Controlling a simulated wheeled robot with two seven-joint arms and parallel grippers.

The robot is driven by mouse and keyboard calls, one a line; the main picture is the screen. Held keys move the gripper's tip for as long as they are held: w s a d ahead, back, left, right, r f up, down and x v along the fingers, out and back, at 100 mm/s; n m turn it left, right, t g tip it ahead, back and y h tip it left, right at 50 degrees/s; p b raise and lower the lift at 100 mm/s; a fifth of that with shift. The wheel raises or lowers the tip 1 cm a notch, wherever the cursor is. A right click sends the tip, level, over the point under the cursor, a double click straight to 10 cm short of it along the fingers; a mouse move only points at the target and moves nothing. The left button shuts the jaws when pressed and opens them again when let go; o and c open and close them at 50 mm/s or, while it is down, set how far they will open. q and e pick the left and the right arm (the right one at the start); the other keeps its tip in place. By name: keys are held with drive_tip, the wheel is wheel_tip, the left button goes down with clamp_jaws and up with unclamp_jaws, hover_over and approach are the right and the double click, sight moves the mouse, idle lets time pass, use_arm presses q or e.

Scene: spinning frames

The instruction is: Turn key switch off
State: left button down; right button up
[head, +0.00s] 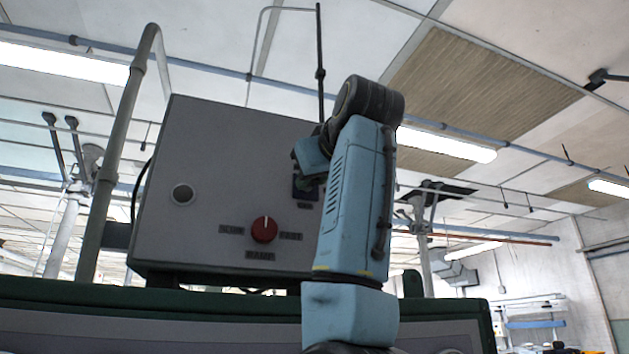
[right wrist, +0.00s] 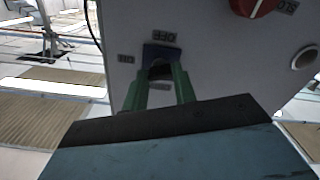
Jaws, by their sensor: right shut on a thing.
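The key switch has a dark blue plate (head: 305,194) on the right part of the grey control box's front. It also shows in the right wrist view (right wrist: 152,51), with small dark labels around it. My right gripper (right wrist: 161,76) reaches the switch, its two green fingers on either side of the dark key (right wrist: 160,69), and is shut on it. In the head view my right gripper (head: 308,172) is mostly hidden by my light blue arm. Which way the key points is hard to tell. My left gripper is not in view.
The grey box (head: 217,140) also carries a red knob (head: 264,230) between two labels and a round pale button (head: 183,193). A grey-green pipe (head: 118,150) rises left of the box. A dark green edge (head: 150,298) runs below it.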

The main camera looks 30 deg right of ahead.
drive_tip(key=shift+n+b, duration=0.7)
drive_tip(key=shift+n, duration=6.1)
drive_tip(key=o, duration=1)
drive_tip(key=b+v, duration=0.4)
drive_tip(key=v, duration=0.9)
drive_tip(key=shift+s, duration=0.2)
